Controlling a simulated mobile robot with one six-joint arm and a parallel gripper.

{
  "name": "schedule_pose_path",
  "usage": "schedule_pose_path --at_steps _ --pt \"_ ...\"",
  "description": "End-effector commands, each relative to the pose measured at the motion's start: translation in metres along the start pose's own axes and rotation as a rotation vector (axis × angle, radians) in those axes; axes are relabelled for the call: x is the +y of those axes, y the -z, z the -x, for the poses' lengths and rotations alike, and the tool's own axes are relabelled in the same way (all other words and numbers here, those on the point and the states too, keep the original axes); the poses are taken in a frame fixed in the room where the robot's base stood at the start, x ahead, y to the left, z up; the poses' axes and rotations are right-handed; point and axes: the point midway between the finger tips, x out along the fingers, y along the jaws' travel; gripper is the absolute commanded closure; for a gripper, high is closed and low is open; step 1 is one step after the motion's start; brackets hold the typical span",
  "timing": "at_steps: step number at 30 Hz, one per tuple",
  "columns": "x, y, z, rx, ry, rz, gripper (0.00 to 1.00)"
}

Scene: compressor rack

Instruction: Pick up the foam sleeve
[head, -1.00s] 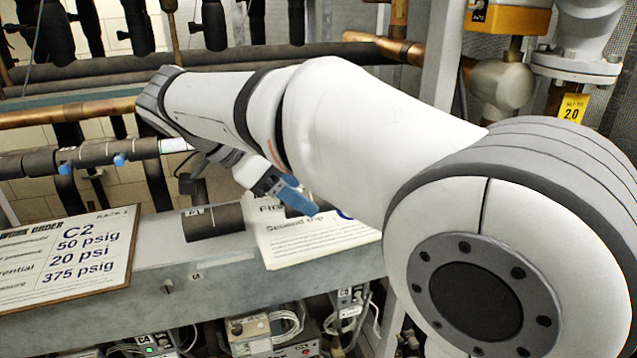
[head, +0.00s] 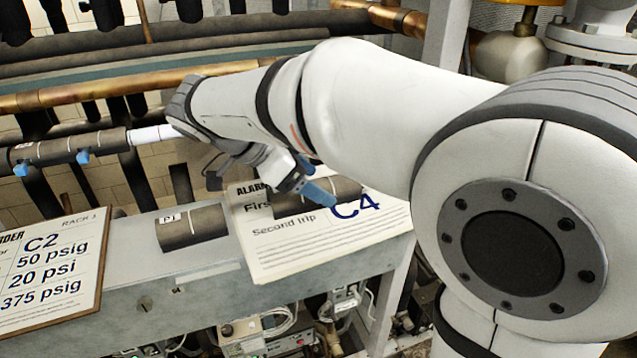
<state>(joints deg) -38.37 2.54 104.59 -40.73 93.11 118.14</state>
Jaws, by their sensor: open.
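Two short dark foam sleeves lie on the grey beam. One sleeve, with a small white label (head: 191,227), lies on bare metal left of the white alarm sheet. The other dark sleeve (head: 346,188) lies on the alarm sheet (head: 300,245), partly hidden behind my gripper. My gripper (head: 313,180) has blue fingertips, is open and shows nothing between them. It overlaps the sleeve on the sheet in the picture; I cannot tell whether it touches it. The labelled sleeve is to the left of my gripper, clear of it.
A work order board (head: 50,270) stands on the beam (head: 200,285) at the left. A dark insulated pipe with blue clips (head: 70,148) and a copper pipe (head: 110,92) run behind. Wiring and small boxes (head: 250,335) sit below the beam.

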Motion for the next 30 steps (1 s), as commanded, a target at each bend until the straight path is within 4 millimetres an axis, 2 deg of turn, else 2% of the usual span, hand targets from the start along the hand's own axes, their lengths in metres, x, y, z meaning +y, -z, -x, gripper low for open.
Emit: schedule_pose_path --at_steps 3,10,27,30 --pt "0.0002 -0.0001 -0.0085 0.000 0.000 0.001 0.26" --pt "-0.0001 -0.0011 -0.0095 0.000 0.002 0.002 0.26" --pt "-0.0001 -0.0015 -0.0088 0.000 0.003 0.003 0.73" --pt "-0.0001 -0.0015 -0.0087 0.000 0.003 0.003 0.74"
